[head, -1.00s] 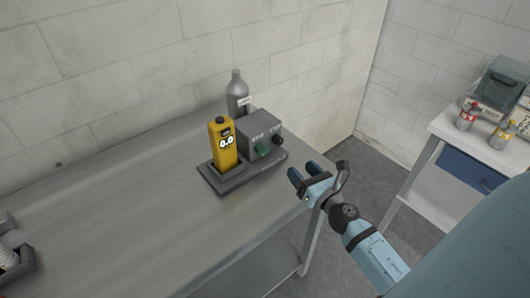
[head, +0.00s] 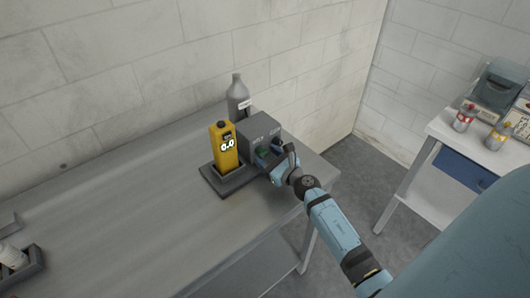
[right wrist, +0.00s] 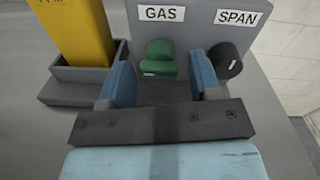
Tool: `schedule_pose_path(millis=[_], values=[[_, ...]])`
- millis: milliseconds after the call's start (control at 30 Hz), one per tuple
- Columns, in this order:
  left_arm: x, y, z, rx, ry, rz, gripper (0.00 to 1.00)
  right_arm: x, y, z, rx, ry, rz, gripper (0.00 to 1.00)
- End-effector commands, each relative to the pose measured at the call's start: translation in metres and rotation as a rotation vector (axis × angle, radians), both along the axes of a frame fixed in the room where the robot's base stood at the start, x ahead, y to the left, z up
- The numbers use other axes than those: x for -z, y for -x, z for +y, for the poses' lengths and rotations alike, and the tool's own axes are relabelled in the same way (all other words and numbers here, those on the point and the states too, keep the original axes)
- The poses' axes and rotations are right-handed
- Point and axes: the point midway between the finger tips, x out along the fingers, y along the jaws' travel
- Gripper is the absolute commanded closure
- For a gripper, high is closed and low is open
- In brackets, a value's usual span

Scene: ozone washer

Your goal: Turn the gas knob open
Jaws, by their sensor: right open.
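The green gas knob (right wrist: 160,58) sits on the front of a grey box (head: 264,128), under a label reading GAS. In the right wrist view it lies between and just beyond my open right fingers. In the head view my right gripper (head: 269,158) is in front of the box and partly hides the knob (head: 263,150). In the right wrist view my right gripper (right wrist: 163,82) has blue fingers on either side of the knob, with gaps showing. The black span knob (right wrist: 228,60) is just right of the right finger. My left gripper is not in view.
A yellow meter (head: 223,147) reading 0.0 stands in a dark holder (head: 215,185) left of the box. A grey bottle (head: 238,97) is behind. A white side table (head: 450,128) with small bottles stands at the right.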

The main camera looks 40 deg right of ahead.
Motion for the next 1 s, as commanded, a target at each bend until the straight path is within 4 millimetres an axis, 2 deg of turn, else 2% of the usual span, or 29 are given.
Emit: schedule_pose_path(millis=[133, 433, 467, 600, 633, 1000], values=[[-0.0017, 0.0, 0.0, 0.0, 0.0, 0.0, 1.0, -0.0005, -0.0106, 0.0015, 0.0, -0.001, 0.0, 0.42], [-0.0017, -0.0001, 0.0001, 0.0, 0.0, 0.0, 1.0, 0.0, -0.0125, 0.0017, -0.001, -0.001, 0.0, 0.42], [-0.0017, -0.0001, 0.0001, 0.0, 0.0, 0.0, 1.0, 0.0, -0.0125, 0.0017, 0.0, -0.001, 0.0, 0.47], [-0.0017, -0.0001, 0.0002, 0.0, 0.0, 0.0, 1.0, 0.0, -0.0123, 0.0016, 0.0, -0.001, 0.0, 0.79], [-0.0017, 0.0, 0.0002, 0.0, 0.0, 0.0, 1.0, 0.0, -0.0123, 0.0015, 0.0, -0.001, 0.0, 0.82], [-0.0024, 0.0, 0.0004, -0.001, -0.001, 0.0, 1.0, -0.0003, -0.0122, 0.0007, 0.001, -0.051, 0.003, 0.82]])
